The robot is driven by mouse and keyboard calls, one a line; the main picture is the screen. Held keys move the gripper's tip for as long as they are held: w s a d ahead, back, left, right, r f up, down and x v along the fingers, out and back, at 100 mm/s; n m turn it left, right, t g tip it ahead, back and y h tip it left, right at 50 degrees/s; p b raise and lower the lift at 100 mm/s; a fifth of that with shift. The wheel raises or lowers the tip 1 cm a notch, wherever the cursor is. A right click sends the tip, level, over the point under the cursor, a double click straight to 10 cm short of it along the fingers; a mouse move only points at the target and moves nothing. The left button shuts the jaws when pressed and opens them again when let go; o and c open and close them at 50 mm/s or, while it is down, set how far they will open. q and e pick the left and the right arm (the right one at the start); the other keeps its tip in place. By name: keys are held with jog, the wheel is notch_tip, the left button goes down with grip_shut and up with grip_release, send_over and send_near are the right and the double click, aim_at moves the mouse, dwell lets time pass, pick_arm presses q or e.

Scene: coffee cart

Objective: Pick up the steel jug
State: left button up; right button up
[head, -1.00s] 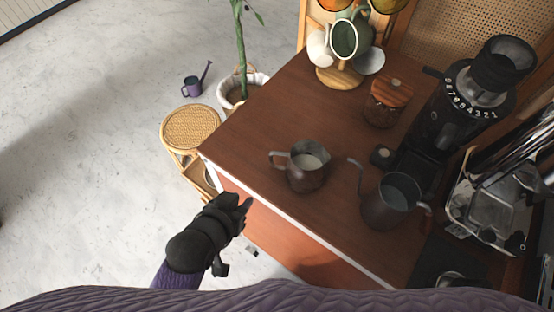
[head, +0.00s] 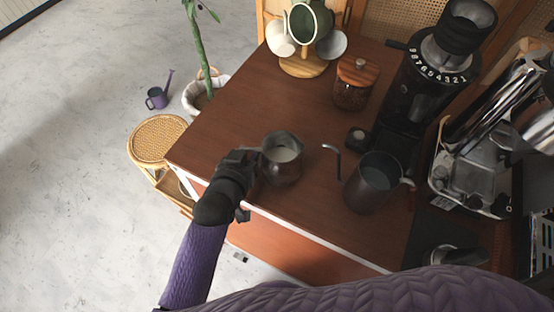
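The steel jug (head: 283,168) stands upright on the brown counter, with something pale inside, probably milk. My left gripper (head: 248,161) is at the jug's left side, where its handle was visible before. The gripper hides the handle, and I cannot tell whether the fingers are open or shut around it. My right gripper is not in view.
A gooseneck kettle (head: 368,188) stands close to the right of the jug. Behind are a lidded wooden-topped jar (head: 353,88), a black grinder (head: 408,108) and a mug stand (head: 304,66). An espresso machine (head: 468,180) is at right. The counter (head: 235,112) behind the jug is clear.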

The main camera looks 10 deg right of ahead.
pick_arm(q)
grip_shut()
dwell(1.3)
